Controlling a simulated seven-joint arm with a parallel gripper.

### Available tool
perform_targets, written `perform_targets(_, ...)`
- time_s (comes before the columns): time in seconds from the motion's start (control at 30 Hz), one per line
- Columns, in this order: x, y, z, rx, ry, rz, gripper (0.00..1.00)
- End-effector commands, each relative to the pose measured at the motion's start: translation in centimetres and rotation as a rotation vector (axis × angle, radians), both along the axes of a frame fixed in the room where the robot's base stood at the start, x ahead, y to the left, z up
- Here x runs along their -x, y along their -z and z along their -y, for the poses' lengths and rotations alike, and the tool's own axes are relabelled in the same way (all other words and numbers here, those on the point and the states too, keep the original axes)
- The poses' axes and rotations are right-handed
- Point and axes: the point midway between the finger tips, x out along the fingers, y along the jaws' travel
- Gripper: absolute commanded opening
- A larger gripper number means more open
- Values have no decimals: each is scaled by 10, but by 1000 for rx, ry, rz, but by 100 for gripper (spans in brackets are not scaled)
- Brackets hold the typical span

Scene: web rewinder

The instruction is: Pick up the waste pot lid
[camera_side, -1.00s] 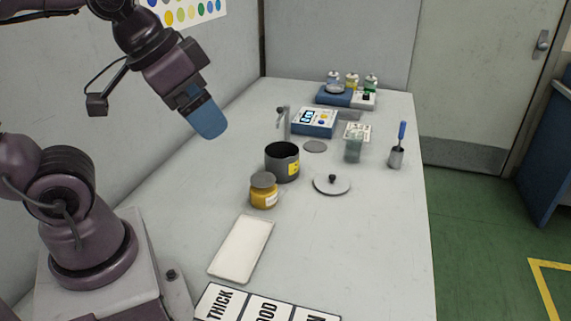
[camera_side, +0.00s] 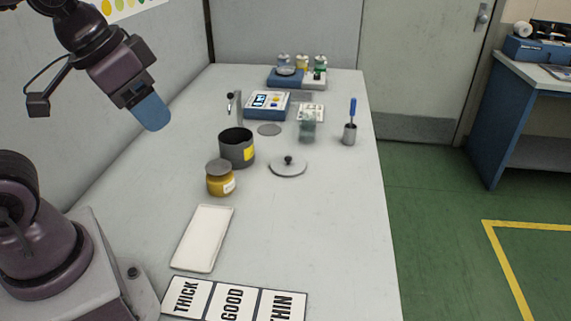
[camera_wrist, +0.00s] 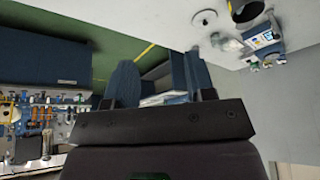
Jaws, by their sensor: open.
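A round light-grey lid with a black knob (camera_side: 288,167), which I take as the waste pot lid, lies flat on the bench, right of the dark open pot (camera_side: 237,150) with a yellow label. In the wrist view the lid (camera_wrist: 204,20) shows near the top edge, beside the pot (camera_wrist: 247,10). My gripper (camera_side: 150,113) is raised in the air, left of the pot and well apart from the lid. In the wrist view its two blue fingers (camera_wrist: 162,80) stand apart with nothing held between them.
A yellow jar with a grey cap (camera_side: 221,180) stands in front of the pot. A flat grey disc (camera_side: 269,129), a clear beaker (camera_side: 307,131) and a blue-handled tool in a metal cup (camera_side: 349,134) stand behind. A white tray (camera_side: 203,238) lies in front. Bench right of the tray is clear.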

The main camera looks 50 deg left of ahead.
Motion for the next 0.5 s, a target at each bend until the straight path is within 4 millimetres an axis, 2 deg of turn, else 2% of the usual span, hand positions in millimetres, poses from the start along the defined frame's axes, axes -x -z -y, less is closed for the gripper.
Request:
perform_targets(0.17,-36,20,-11,10,-44,-154,50)
perform_targets(0.37,-102,45,-33,25,-130,-258,50)
perform_targets(0.5,-151,75,-52,29,-205,-305,50)
